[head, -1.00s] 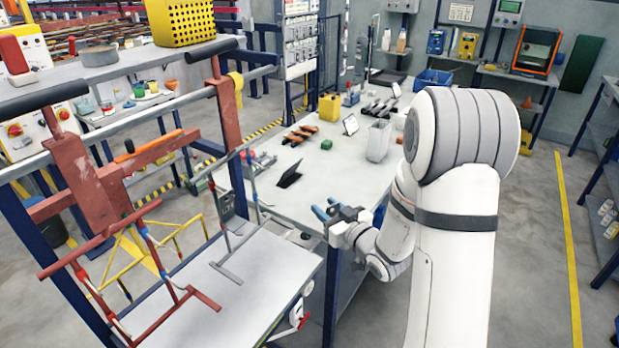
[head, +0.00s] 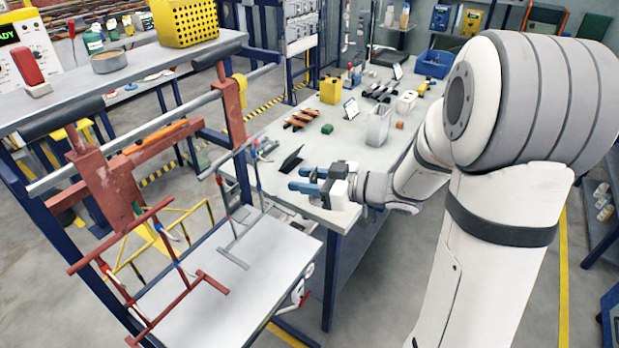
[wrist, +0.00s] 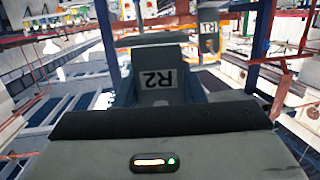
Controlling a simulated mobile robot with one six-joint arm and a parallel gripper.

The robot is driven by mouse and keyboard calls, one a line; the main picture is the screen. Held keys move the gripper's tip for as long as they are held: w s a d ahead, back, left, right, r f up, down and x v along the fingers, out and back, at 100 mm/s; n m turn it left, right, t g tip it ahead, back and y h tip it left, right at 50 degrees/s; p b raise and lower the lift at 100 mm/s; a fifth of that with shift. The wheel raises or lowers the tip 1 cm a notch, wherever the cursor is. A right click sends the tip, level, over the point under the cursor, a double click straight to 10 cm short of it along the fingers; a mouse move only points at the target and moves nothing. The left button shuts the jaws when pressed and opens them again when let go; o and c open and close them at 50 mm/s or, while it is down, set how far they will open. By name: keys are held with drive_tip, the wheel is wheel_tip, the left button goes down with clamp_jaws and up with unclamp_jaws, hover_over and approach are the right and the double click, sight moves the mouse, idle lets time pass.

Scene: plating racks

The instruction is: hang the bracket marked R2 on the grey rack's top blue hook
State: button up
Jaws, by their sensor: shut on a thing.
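In the wrist view the grey bracket marked R2 (wrist: 158,98) sits between my gripper's blue fingers, its label upside down. My gripper (head: 293,180) is shut on it, above the workbench's near left end in the head view; I cannot clearly make out the bracket there. The grey rack (head: 232,157) hangs to the gripper's left, apart from it, with thin rods and small red and blue marks. A blue hook (head: 258,187) seems to be on its right rod, too small to be sure. A second labelled grey part (wrist: 209,36) shows beyond R2, its label unreadable.
A red rack (head: 120,236) and a yellow frame (head: 195,225) stand left of the grey rack. A pale low table (head: 265,262) lies below. The workbench (head: 345,150) holds a dark stand (head: 291,158), orange-black parts (head: 302,118) and a clear bin (head: 379,125).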

drive_tip(key=w+a, duration=0.5)
drive_tip(key=a, duration=0.2)
drive_tip(key=shift+w+f, duration=0.3)
drive_tip(key=shift+w, duration=0.05)
drive_tip(key=shift+w+a, duration=0.2)
drive_tip(key=shift+a, duration=0.05)
idle(0.9)
drive_tip(key=shift+w+a, duration=0.45)
drive_tip(key=shift+a, duration=0.1)
drive_tip(key=shift+a+f, duration=0.1)
idle(0.3)
drive_tip(key=shift+w+a+f+b, duration=0.3)
drive_tip(key=shift+w+a, duration=0.05)
drive_tip(key=shift+w+a+f, duration=0.15)
drive_tip(key=shift+f, duration=0.1)
idle(0.5)
idle(0.3)
